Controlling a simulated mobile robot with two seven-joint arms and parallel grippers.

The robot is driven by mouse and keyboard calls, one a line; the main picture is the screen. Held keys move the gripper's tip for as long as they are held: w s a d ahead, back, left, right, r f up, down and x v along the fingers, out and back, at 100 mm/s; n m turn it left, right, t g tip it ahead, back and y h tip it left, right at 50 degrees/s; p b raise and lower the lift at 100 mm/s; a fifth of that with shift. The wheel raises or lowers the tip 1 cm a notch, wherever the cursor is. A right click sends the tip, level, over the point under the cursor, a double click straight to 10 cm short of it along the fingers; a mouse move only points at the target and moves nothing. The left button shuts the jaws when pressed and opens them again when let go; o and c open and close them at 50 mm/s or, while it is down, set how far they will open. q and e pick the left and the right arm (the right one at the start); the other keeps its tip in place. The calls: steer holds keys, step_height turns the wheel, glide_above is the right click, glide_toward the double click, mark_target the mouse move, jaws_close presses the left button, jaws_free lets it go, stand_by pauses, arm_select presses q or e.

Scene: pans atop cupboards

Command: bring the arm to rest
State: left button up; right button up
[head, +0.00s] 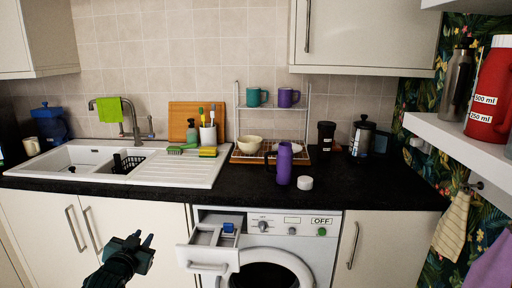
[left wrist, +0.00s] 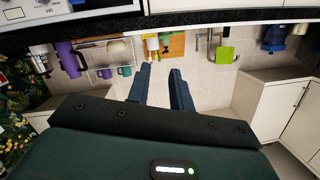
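My left gripper (head: 142,238) is at the lower left of the head view, in front of the white cupboard doors (head: 70,225) below the sink and under the counter's level. Its two dark fingers stand apart with nothing between them. In the left wrist view the fingers (left wrist: 160,70) also show a gap, and the room appears upside down. The gripper touches nothing that I can see. My right gripper is in neither view.
The washing machine (head: 300,222) has its detergent drawer (head: 205,250) pulled out, right of my left gripper. A white shelf (head: 465,138) juts out at right.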

arm_select(q)
steer(key=s+d+f+g+h, duration=0.1)
steer(key=s+d+f, duration=0.3)
steer(key=s+f, duration=0.25)
steer(key=s+d+f+g+h, duration=0.1)
steer(key=s+d+f+g, duration=0.1)
steer(key=s+d+f, duration=0.5)
steer(key=s+d+f+g+h, duration=0.1)
steer(key=s+d+f, duration=0.1)
steer(key=s, duration=0.8)
steer(key=s+d+f+g+h, duration=0.1)
steer(key=s+d, duration=0.2)
steer(key=s, duration=0.7)
steer(key=shift+s+d+f, duration=0.2)
steer(key=shift+s+f, duration=0.15)
steer(key=shift+s, duration=0.05)
